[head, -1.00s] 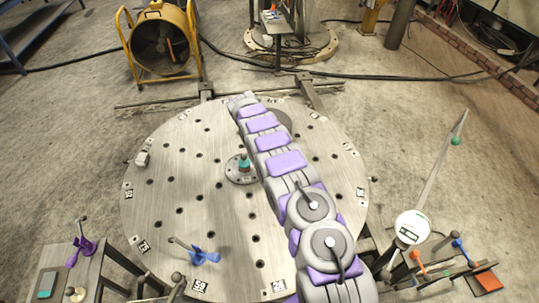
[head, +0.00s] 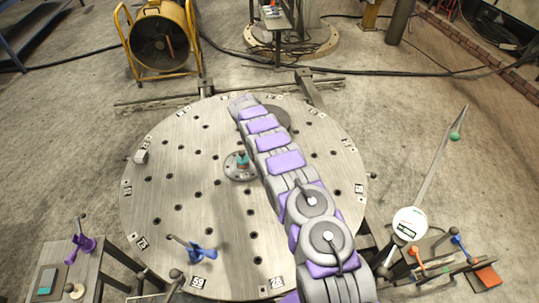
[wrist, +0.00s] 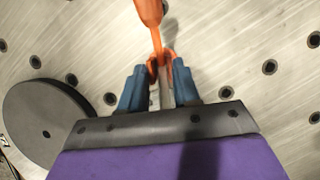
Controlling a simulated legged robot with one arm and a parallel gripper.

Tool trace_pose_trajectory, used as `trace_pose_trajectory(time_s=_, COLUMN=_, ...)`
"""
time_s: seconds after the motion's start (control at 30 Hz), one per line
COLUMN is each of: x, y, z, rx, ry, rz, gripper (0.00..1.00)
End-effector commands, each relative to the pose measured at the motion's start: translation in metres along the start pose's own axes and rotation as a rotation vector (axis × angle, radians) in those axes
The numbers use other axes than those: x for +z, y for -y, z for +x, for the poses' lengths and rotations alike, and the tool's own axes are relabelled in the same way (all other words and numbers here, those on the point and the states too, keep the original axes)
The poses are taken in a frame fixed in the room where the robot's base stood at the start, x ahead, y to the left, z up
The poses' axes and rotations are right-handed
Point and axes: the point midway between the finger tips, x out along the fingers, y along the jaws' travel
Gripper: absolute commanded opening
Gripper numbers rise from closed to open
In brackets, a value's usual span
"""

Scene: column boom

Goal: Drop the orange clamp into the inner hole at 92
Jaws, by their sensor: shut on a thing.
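In the wrist view my gripper (wrist: 160,80) has its blue fingers shut on the orange clamp (wrist: 149,12). The clamp's orange handle points to the top of the picture, over the metal plate. In the head view the round steel plate (head: 215,215) shows many dark holes and small number tags around its rim. My arm reaches across the plate to its far side; the gripper and the held clamp are hidden there behind the arm. I cannot make out a tag reading 92. In the wrist view several holes (wrist: 269,67) lie around the gripper.
A dark disc (wrist: 45,128) lies left of my gripper. A teal-topped hub (head: 243,161) stands mid-plate. A blue clamp (head: 193,250) stands near the front rim. Side stands hold a purple clamp (head: 83,243) and another orange clamp (head: 416,256). A yellow fan (head: 160,43) stands behind.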

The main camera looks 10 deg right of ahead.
Motion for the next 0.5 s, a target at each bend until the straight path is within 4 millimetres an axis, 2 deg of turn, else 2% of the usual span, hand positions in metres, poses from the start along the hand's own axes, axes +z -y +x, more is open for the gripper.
trace_pose_trajectory(time_s=0.5, x=-0.006, y=0.001, z=0.012, rx=0.001, ry=0.002, rz=0.000, gripper=0.00)
